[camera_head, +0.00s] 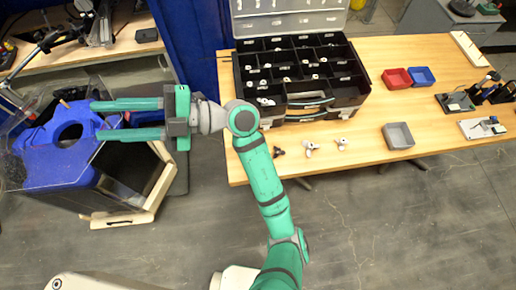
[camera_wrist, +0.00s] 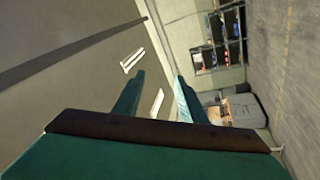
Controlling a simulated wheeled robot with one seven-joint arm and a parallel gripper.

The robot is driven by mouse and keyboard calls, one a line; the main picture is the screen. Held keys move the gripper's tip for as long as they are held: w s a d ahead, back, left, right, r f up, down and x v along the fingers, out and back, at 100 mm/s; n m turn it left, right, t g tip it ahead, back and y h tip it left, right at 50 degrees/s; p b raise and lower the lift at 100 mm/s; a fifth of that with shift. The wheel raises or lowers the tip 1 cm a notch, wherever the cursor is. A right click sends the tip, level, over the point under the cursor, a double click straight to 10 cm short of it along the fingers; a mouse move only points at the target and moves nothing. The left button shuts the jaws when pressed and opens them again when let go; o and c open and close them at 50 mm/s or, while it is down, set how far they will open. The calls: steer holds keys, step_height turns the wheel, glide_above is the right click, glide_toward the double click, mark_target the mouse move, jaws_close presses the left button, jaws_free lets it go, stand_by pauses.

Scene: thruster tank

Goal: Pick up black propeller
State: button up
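The small black propeller (camera_head: 279,151) lies near the front edge of the wooden table (camera_head: 370,158), in the head view. Two white propellers lie to its right, one close by (camera_head: 311,148) and one farther along (camera_head: 342,144). My gripper (camera_head: 97,119) is well to the left of the table, pointing left above the blue-topped tank. Its two long green fingers are apart with nothing between them. The wrist view also shows the parted fingers of my gripper (camera_wrist: 160,77). No propeller shows in the wrist view.
A black compartment organizer (camera_head: 300,75) with an open lid stands at the table's back left. A grey bin (camera_head: 397,136), a red bin (camera_head: 396,79) and a blue bin (camera_head: 421,77) are to the right. The blue-topped tank (camera_head: 50,165) stands below my gripper.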

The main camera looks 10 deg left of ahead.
step_height(320, 180, down, 6)
steer(key=w+t+h, duration=0.1)
steer(key=h, duration=0.3)
steer(key=m+t+h, duration=0.7)
steer(key=m+h, duration=0.2)
steer(key=h, duration=0.7)
glide_above(277, 151)
steer(key=f, duration=2.4)
steer(key=shift+a+f, duration=0.2)
steer(key=shift+f, duration=0.15)
steer(key=shift+d+f, duration=0.25)
steer(key=shift+f, duration=0.1)
steer(key=shift+w+d+f, duration=0.1)
steer(key=shift+w+f, duration=0.05)
steer(key=shift+f, duration=1.15)
steer(key=shift+w+d+f, duration=0.1)
steer(key=shift+f, duration=1.15)
steer(key=shift+w, duration=0.2)
jaws_close()
steer(key=shift+s+a, duration=0.1)
steer(key=shift+a, duration=0.1)
steer(key=shift+d, duration=0.1)
